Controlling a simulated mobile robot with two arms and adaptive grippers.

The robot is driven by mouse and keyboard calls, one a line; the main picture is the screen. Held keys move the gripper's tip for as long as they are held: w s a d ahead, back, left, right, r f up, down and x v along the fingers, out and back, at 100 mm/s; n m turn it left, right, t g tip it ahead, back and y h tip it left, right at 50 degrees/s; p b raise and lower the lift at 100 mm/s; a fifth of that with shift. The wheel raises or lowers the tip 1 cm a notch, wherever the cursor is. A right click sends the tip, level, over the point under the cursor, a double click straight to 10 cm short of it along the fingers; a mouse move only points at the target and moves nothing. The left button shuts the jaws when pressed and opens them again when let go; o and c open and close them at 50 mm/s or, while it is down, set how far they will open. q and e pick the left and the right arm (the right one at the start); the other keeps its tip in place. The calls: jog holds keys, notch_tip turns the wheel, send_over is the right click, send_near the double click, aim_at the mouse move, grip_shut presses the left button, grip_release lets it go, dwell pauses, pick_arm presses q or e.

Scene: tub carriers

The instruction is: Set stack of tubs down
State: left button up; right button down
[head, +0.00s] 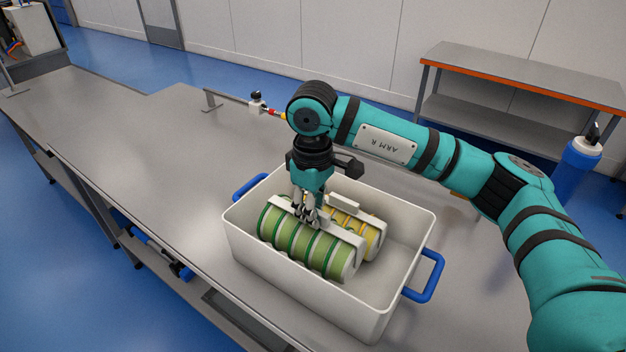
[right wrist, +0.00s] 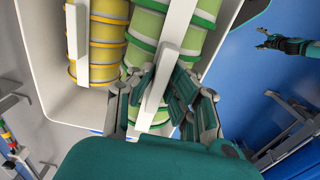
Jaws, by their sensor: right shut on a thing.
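A stack of green tubs (head: 302,247) lies on its side in a carrier with a white top bar (head: 335,237). It is within the walls of a white crate (head: 300,300) with blue handles; I cannot tell whether it touches the floor. My right gripper (head: 308,216) is above it, shut on the bar, and the bar (right wrist: 172,50) runs between its fingers (right wrist: 160,95) in the right wrist view. A yellow stack (head: 367,238) lies beside the green one. A small teal arm with a dark gripper (right wrist: 268,40), apparently my left one, shows in the right wrist view; its jaws are unclear.
The crate stands on a long grey table (head: 130,130), largely bare to the left. A blue bottle-like object (head: 575,170) stands at the right behind my arm. A grey bench with an orange edge (head: 520,75) stands at the back right. The crate's right end has free floor.

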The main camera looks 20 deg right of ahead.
notch_tip(320, 180, down, 3)
jog(key=shift+r+p, duration=0.1)
jog(key=shift+p, duration=0.35)
jog(key=shift+w+f+p, duration=0.1)
jog(key=shift+f+p, duration=0.65)
jog(key=shift+f, duration=1.35)
pick_arm(q)
jog(key=r, duration=0.1)
jog(key=w+r, duration=0.1)
jog(key=r, duration=0.1)
jog(key=shift+d, duration=0.2)
jog(key=shift+f, duration=0.1)
pick_arm(e)
jog(key=shift+f, duration=0.1)
pick_arm(q)
jog(key=shift+s, duration=0.1)
pick_arm(e)
jog(key=c, duration=1.3)
grip_release()
jog(key=shift+s, duration=0.2)
